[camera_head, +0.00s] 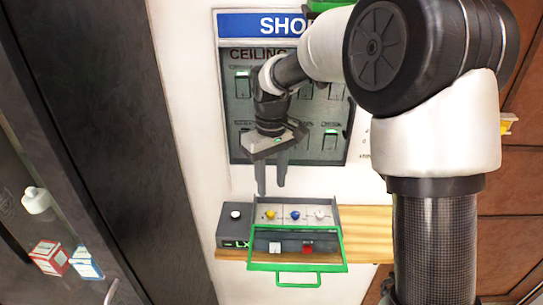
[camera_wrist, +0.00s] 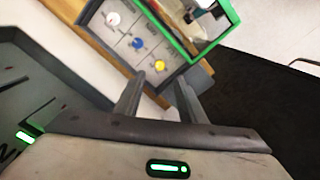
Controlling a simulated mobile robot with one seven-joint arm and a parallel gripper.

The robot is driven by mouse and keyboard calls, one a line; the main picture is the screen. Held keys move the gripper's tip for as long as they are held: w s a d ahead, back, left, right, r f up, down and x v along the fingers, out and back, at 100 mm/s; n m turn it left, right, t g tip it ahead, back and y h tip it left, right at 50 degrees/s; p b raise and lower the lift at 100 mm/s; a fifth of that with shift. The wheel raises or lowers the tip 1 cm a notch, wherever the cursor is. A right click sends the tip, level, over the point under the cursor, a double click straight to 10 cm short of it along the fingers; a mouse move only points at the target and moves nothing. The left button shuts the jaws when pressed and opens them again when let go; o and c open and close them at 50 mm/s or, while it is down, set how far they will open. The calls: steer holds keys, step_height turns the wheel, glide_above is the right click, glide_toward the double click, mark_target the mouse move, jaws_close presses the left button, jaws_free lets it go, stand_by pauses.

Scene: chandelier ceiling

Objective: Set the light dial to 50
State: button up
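A control box with a sloped panel stands on a wooden shelf in the head view. It carries a yellow knob (camera_head: 270,215), a blue knob (camera_head: 295,215) and a white knob (camera_head: 320,214). At its left is a small dark box (camera_head: 234,222) with a white knob on top and green "LX" lettering. I cannot tell which knob is the light dial. My gripper (camera_head: 272,188) points down above the panel, open and empty. In the wrist view my gripper (camera_wrist: 160,80) has parted fingers, with the yellow knob (camera_wrist: 160,65) beyond the gap.
A switch panel (camera_head: 243,110) marked "CEILING" is on the wall behind my gripper. A dark panel (camera_head: 115,130) stands at left. Wooden shelf (camera_head: 370,230) is bare at right.

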step_height(320, 180, up, 8)
stand_by(0.5)
